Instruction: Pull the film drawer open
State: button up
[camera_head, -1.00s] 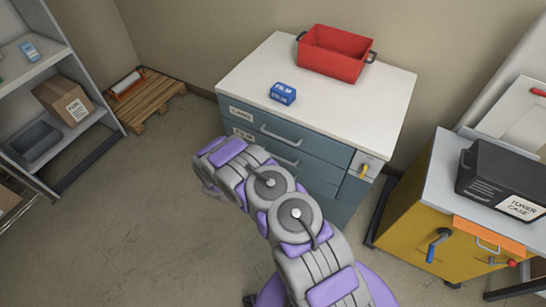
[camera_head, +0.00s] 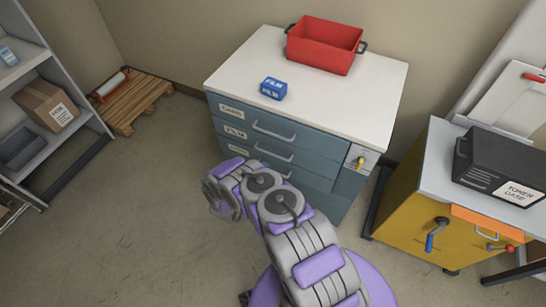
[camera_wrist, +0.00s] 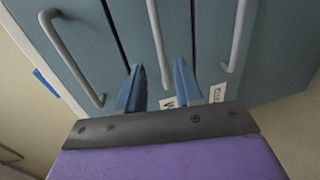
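The film drawer (camera_head: 225,129) is the second drawer down in a blue-grey cabinet, with a white FILM label and a grey bar handle (camera_head: 273,153). It looks shut. My gripper (camera_head: 215,196) is in front of the cabinet, low and left of the handles in the head view. In the wrist view the cabinet front appears turned sideways, with several bar handles. My two blue fingers (camera_wrist: 160,88) are apart, and the middle handle (camera_wrist: 155,30), apparently the film drawer's, ends between them in the picture. I cannot tell whether they touch it. A finger partly covers one label.
A red bin (camera_head: 325,47) and a blue film box (camera_head: 273,88) stand on the cabinet's white top. A yellow cabinet (camera_head: 400,205) with a black toner case (camera_head: 500,165) is at right. A shelf and a wooden pallet (camera_head: 135,103) are at left.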

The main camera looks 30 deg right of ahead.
aim_at(274, 155)
jog(key=b+x, duration=0.2)
jog(key=x, duration=0.9)
jog(key=shift+w+d+r, duration=0.1)
grip_shut()
